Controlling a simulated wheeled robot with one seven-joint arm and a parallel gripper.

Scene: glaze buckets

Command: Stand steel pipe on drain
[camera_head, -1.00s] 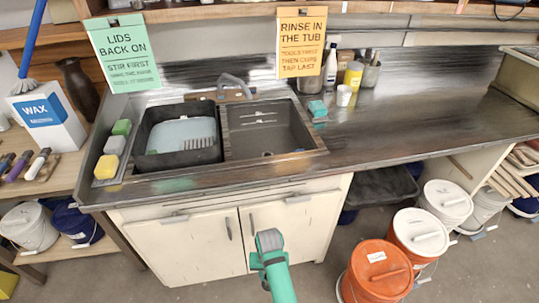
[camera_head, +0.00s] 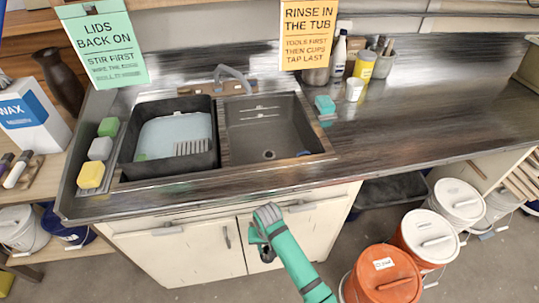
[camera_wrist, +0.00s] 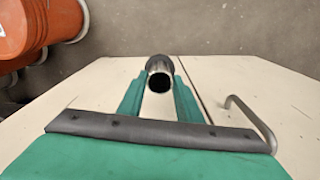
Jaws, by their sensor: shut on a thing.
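In the wrist view my gripper (camera_wrist: 159,98) has its green fingers on either side of the steel pipe (camera_wrist: 160,66) and is shut on it. The pipe is a short metal tube with its open round end toward the camera; its far end is hidden. In the head view my arm is in front of the sink cabinet, below the counter edge; I cannot make out the pipe there.
A black tub (camera_head: 130,165) with a pale blue inside fills the left basin. A tap (camera_head: 232,77) stands behind the basins. Sponges (camera_head: 91,175) line the left side. Orange (camera_head: 385,275) and white buckets (camera_head: 455,200) stand on the floor at right. The right counter is mostly clear.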

